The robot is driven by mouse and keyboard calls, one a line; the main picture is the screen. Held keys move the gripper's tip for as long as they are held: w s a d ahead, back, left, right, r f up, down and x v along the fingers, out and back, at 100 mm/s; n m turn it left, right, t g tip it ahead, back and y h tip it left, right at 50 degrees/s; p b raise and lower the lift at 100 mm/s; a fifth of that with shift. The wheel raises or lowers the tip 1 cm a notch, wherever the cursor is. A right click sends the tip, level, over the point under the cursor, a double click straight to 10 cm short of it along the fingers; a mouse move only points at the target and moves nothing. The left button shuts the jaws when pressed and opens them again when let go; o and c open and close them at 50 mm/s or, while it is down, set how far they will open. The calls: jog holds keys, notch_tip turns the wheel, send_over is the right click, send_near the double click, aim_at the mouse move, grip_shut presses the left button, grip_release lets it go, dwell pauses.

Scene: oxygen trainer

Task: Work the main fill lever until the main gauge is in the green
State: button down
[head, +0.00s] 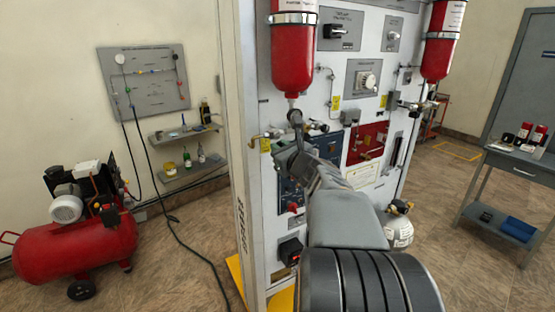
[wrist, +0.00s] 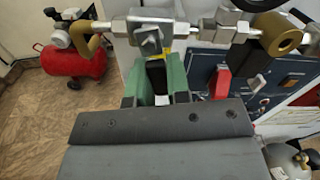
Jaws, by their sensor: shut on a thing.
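The lever (wrist: 156,77) has a dark grip and a metal block at its top, on a horizontal pipe in the wrist view. My gripper (wrist: 157,90) has green fingers on both sides of the dark grip and is shut on it. In the head view my gripper (head: 284,151) is at the left side of the white trainer panel, below the left red cylinder, and the lever is mostly hidden by my arm. A round white dial (head: 367,80) is on the panel's upper right; it is too small to read, and I cannot tell if it is the main gauge.
Two red cylinders (head: 292,55) (head: 440,45) hang on the panel. A brass fitting (wrist: 275,37) and a red switch (wrist: 220,82) are right of the lever. A red compressor (head: 75,240) stands left on open floor. A grey cart (head: 510,165) stands right.

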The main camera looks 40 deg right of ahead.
dwell(0.3)
jog(key=c, duration=1.1)
grip_release()
jog(key=shift+s, duration=0.1)
jog(key=s, duration=0.4)
jog(key=s+a, duration=0.1)
jog(key=s, duration=0.4)
jog(key=s+b, duration=0.1)
jog(key=s, duration=0.3)
jog(key=shift+s+a, duration=0.3)
jog(key=shift+a, duration=0.1)
